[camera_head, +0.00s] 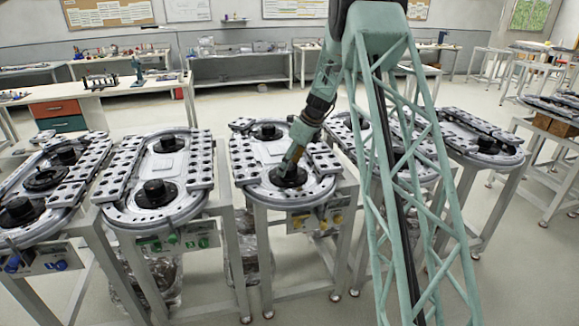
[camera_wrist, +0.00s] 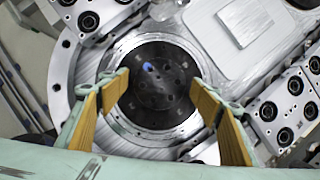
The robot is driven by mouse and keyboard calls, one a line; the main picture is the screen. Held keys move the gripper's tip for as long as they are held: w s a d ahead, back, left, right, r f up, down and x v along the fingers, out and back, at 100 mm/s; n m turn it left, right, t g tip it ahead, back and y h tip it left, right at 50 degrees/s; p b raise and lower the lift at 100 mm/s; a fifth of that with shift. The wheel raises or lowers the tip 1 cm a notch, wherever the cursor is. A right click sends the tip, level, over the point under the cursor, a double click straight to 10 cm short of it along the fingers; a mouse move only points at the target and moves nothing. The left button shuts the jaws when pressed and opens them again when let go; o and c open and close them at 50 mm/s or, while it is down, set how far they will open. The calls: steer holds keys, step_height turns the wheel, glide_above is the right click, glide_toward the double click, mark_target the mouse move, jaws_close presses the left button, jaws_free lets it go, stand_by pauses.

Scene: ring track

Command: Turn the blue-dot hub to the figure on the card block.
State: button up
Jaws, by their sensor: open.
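A round black hub (camera_wrist: 154,85) with a ring of holes and a small bluish spot near its upper left sits in a brushed metal plate. My gripper (camera_wrist: 162,92) is open, its wooden-faced fingers apart on the left and right of the hub; I cannot tell if they touch it. In the head view, my gripper is lowered over the near hub (camera_head: 289,178) of the middle table and partly hides it. No figure or card block can be made out in either view.
A raised square plate (camera_wrist: 247,20) lies up and right of the hub. Perforated blocks (camera_wrist: 290,100) flank the right side. In the head view, a neighbouring table with its own black hub (camera_head: 157,192) stands left. A second hub (camera_head: 267,132) is farther back on the middle table.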

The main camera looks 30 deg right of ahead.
steer(key=shift+c, duration=0.7)
steer(key=c, duration=0.7)
steer(key=shift+c, duration=0.2)
steer(key=shift+n+p, duration=0.4)
steer(key=shift+p, duration=0.1)
steer(key=n+p, duration=0.1)
steer(key=n+y+p, duration=0.1)
steer(key=p, duration=0.1)
steer(key=shift+w+d+r+n+g, duration=0.1)
steer(key=shift+r+n+g, duration=0.05)
steer(key=shift+n+g, duration=0.25)
steer(key=n+p, duration=0.2)
steer(key=n+g+p, duration=0.1)
steer(key=n+p, duration=0.1)
steer(key=shift+w+n+g+y, duration=0.1)
steer(key=shift+n+g+y, duration=0.2)
steer(key=shift+y, duration=0.1)
steer(key=n+g+p, duration=0.1)
steer(key=n, duration=0.1)
steer(key=n+g+p, duration=0.1)
steer(key=n+p, duration=0.1)
steer(key=n, duration=0.1)
steer(key=shift+w, duration=0.15)
steer(key=n+g+p, duration=0.1)
steer(key=n, duration=0.3)
steer(key=shift+g+p, duration=0.3)
steer(key=shift+p, duration=0.05)
steer(key=shift+n, duration=0.4)
